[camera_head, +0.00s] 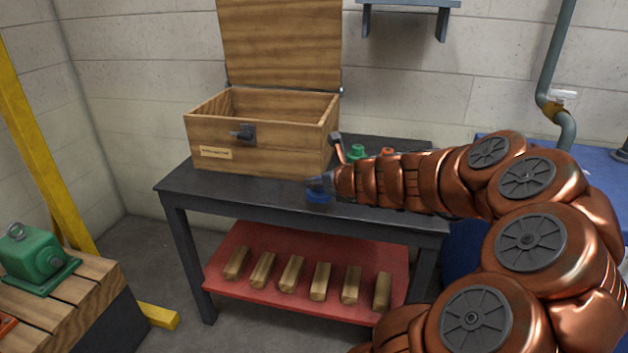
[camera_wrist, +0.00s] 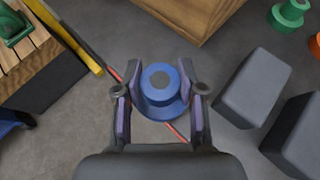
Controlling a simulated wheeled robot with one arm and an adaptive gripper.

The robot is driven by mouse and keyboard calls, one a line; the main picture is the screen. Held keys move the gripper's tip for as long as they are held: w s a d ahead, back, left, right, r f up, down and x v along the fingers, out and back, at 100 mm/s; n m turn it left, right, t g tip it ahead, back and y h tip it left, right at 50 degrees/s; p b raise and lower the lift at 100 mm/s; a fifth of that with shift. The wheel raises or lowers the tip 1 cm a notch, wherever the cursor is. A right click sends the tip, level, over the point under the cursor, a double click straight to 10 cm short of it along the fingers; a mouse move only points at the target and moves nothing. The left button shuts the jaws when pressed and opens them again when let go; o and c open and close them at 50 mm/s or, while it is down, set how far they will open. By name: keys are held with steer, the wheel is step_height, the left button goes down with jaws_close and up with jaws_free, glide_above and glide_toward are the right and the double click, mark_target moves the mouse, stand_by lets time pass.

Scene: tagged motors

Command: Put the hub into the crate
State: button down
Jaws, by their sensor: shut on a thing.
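The blue hub (camera_wrist: 160,82) is round with a wider flange and sits between the two fingers of my gripper (camera_wrist: 160,98) in the wrist view. My gripper (camera_head: 320,184) is shut on it. In the head view the hub (camera_head: 319,197) shows only partly, below the fingers, near the front edge of the table. The wooden crate (camera_head: 285,151) stands on the table to the left of and behind my gripper, with its lid open upright. The crate's side (camera_wrist: 190,15) also shows at the top of the wrist view. Most of its inside is hidden.
A green part (camera_head: 357,152) and an orange part (camera_head: 388,151) stand behind my arm on the dark table (camera_head: 245,197). Dark grey blocks (camera_wrist: 252,88) show at right in the wrist view. Several wooden bars lie on the red lower shelf (camera_head: 240,288).

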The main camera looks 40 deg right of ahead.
steer(key=w+d, duration=0.1)
steer(key=w, duration=0.1)
steer(key=w+d, duration=0.2)
steer(key=w+d+b, duration=0.1)
steer(key=w, duration=0.1)
steer(key=shift+w+d+f, duration=0.25)
steer(key=shift+w+f, duration=0.15)
step_height(320, 180, down, 4)
steer(key=shift+r+b, duration=0.2)
steer(key=shift+b, duration=0.75)
steer(key=c, duration=0.7)
jaws_free()
steer(key=shift+f, duration=0.1)
steer(key=shift+s+r, duration=0.2)
steer(key=shift+r, duration=0.1)
steer(key=p+v, duration=0.2)
steer(key=v, duration=0.9)
steer(key=shift+s+p, duration=0.3)
steer(key=shift+p, duration=0.1)
steer(key=shift+a+r, duration=0.1)
steer(key=shift+a, duration=0.05)
